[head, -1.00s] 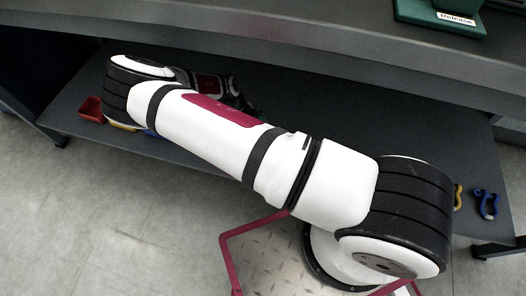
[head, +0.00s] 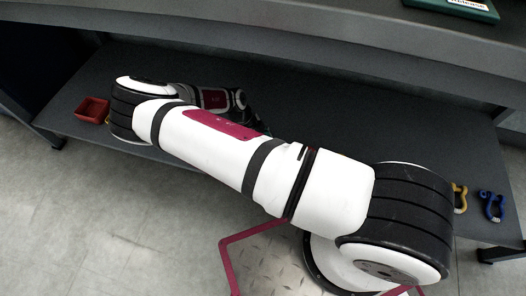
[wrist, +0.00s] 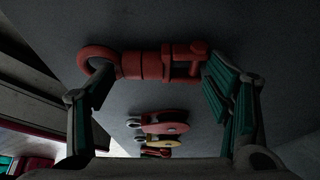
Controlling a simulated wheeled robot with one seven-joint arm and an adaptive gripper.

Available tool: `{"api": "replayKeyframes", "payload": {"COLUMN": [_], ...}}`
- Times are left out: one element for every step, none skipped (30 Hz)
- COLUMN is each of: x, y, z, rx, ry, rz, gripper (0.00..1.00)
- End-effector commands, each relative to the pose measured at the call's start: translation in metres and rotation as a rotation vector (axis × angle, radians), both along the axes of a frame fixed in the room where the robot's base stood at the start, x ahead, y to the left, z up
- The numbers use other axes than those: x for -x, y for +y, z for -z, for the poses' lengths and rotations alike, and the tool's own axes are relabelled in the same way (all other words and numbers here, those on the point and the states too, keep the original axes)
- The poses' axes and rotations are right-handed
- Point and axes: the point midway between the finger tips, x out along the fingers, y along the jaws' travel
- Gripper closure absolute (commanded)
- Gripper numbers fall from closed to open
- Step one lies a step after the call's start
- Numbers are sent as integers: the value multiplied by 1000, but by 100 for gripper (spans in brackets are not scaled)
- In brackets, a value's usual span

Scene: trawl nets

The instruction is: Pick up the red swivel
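The red swivel (wrist: 150,65) lies lengthwise across the wrist view, on or just over a dark grey surface. It has a round ring at its left end and a fork-like end at its right. My gripper (wrist: 158,75) is open, with a green-padded finger near each end of the swivel. The right finger appears very close to the fork end; I cannot tell whether it touches. In the head view my arm hides the swivel and most of my gripper.
A red pulley-like block (wrist: 165,122) and a yellow one (wrist: 156,152) lie near the swivel. On the lower shelf (head: 330,130) are a red bin (head: 92,110), a yellow shackle (head: 460,198) and a blue shackle (head: 492,206). The bench top overhangs the shelf; a green box (head: 452,10) sits on it.

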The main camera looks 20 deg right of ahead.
Motion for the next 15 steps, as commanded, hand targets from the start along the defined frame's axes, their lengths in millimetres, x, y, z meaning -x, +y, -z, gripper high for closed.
{"api": "replayKeyframes", "payload": {"x": [1, 1, 1, 1, 1, 1, 2, 2, 2, 2, 2, 3, 3, 3, 3], "y": [1, 1, 1, 1, 1, 1, 1, 1, 1, 1, 1, 1, 1, 1, 2], "z": [2, 2, 2, 2, 2, 2, 3, 3, 3, 4, 3, 4, 4, 4, 5], "rx": [-1, -1, -1, -1, -1, -1, -2, -1, -2, -2, -2, -2, -2, -2, -3], "ry": [1, 1, 1, 1, 1, 1, 2, 2, 3, 3, 3, 3, 3, 3, 4], "rz": [0, 1, 1, 1, 1, 1, 1, 2, 2, 2, 2, 3, 3, 3, 3], "gripper": [61, 68, 74, 74, 76, 80, 81, 81, 80, 80, 80, 80, 80, 80, 80]}}
